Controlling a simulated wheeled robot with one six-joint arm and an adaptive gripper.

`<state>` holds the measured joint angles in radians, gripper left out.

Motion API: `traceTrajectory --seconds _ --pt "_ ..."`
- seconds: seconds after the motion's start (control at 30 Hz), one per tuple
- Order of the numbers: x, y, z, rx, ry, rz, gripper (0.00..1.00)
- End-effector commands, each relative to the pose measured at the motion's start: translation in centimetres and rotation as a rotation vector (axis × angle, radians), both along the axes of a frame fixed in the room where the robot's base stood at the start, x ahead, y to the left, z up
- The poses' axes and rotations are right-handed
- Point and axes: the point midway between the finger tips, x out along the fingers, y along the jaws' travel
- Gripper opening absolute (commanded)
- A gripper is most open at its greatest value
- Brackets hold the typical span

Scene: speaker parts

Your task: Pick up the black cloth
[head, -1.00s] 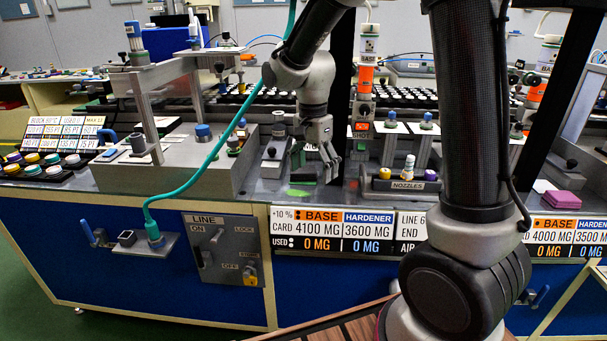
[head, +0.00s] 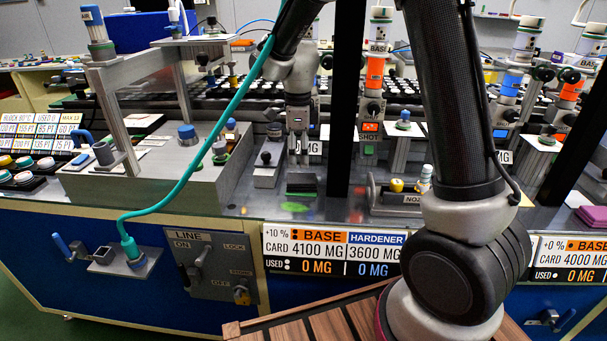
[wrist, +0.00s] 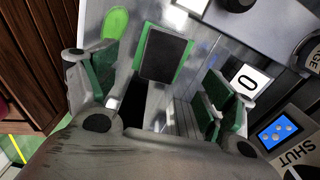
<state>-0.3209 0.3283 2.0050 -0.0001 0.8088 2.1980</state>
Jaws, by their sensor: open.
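The black cloth (head: 301,183) is a small dark square with a green edge, lying on the bench top near its front edge. In the wrist view the black cloth (wrist: 165,56) lies flat, its green border showing at the sides, just beyond and between the fingertips. My gripper (head: 299,150) points down above and slightly behind the cloth in the head view. In the wrist view my gripper (wrist: 158,80) is open, its green-padded fingers spread wide to either side with nothing between them.
A green spot (head: 295,207) lies on the bench in front of the cloth. A grey block with a black knob (head: 266,158) stands close left. A nozzle holder (head: 400,200) stands to the right, and a dark upright post (head: 344,100) rises between.

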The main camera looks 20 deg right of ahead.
Motion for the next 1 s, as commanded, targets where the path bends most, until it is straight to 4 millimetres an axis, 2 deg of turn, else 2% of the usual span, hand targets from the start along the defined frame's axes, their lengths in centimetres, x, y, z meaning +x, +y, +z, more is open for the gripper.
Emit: traceTrajectory --seconds 0.17,0.6,0.9,1.0 --pt "0.0 0.0 -1.0 0.000 0.002 -0.009 0.83" --pt "-0.1 0.0 -7.2 -0.001 0.003 -0.007 0.83" --pt "0.0 0.0 -7.8 0.000 -0.001 -0.007 0.83" --pt "0.0 0.0 -7.8 0.000 0.000 -0.007 0.67"
